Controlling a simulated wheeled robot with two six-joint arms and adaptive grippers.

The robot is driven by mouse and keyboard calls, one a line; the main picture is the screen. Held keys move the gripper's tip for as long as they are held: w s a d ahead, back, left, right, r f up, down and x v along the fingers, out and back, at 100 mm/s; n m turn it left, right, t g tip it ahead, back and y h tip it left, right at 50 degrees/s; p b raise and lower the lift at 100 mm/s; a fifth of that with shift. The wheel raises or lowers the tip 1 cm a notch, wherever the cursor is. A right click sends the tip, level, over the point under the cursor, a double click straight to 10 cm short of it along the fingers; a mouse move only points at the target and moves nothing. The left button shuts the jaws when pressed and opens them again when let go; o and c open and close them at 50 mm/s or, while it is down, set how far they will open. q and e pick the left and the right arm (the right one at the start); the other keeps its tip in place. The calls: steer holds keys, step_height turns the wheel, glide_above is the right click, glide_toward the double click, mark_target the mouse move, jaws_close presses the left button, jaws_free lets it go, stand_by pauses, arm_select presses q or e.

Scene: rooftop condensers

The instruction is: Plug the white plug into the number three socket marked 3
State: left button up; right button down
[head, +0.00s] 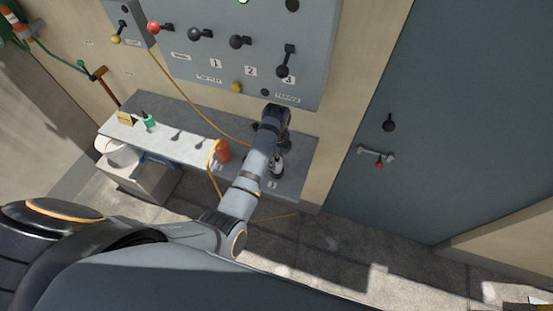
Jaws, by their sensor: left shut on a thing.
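A white piece with dark ends (278,165), which looks like the white plug, stands at the right end of the grey shelf (300,165). My left arm reaches over the shelf. My left gripper (275,150) points down there and is shut on this white piece, though the arm partly hides the grip. The grey panel (215,15) above the shelf carries white labels 1, 2 and the label 3 (288,81). A dark handle-like fitting (285,68) is beside label 3. I cannot clearly make out the socket's opening. My right gripper is not in view.
An orange piece (222,152) with a yellow cable and a green piece (148,120) stand on the shelf. A yellow cable (195,102) hangs across it. A blue-grey door (450,130) is at the right.

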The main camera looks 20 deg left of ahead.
arm_select(q)
steer(key=shift+f, duration=0.5)
steer(key=o, duration=1.3)
steer(key=shift+r, duration=0.1)
